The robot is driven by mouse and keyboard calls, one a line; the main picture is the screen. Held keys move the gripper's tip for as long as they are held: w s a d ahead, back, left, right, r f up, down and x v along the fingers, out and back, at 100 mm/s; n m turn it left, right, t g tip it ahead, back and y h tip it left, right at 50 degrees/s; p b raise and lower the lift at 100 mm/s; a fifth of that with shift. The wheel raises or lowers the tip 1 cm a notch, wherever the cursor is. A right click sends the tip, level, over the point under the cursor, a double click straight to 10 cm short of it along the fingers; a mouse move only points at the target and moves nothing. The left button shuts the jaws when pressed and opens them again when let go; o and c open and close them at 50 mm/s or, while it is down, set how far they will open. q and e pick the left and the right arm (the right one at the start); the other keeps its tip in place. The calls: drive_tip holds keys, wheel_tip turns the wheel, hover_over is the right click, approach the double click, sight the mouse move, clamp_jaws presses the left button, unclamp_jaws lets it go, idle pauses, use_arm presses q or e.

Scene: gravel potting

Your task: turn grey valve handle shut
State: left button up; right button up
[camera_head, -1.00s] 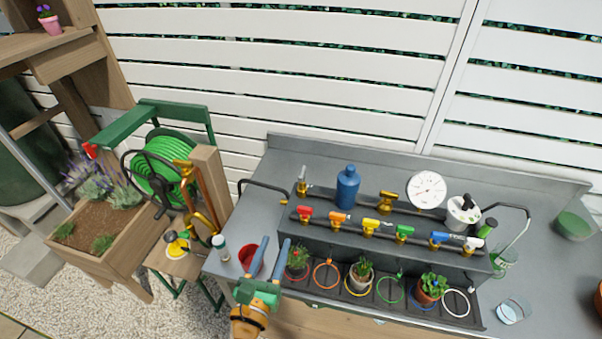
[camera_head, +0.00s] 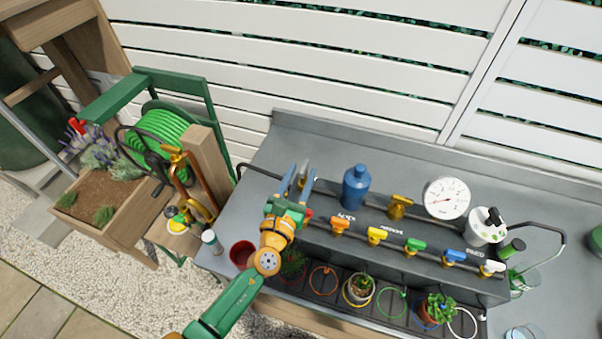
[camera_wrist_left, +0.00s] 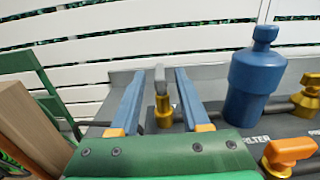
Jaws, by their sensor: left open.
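The grey valve handle (camera_head: 303,168) sits on a brass valve at the back left of the bench manifold. In the left wrist view the grey handle (camera_wrist_left: 160,76) stands upright above its brass body (camera_wrist_left: 163,111). My left gripper (camera_head: 301,175) is open, with its two blue fingers on either side of the handle. In the left wrist view there are gaps between the handle and both fingers (camera_wrist_left: 158,84). I cannot tell how far the fingertips reach past the handle. The lower part of the valve is partly hidden by the gripper in the head view. My right gripper is not in view.
A blue filter bottle (camera_head: 355,187) stands right of the valve. An orange-handled valve (camera_head: 340,223) and several other coloured valves line the manifold front. A pressure gauge (camera_head: 446,198) is further right. A red pot (camera_head: 241,253) and a hose reel (camera_head: 160,140) are left.

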use_arm(q)
drive_tip(key=shift+w+d+f, duration=0.1)
drive_tip(key=shift+w+f, duration=0.05)
drive_tip(key=shift+w, duration=0.15)
drive_tip(key=shift+s, duration=0.2)
clamp_jaws()
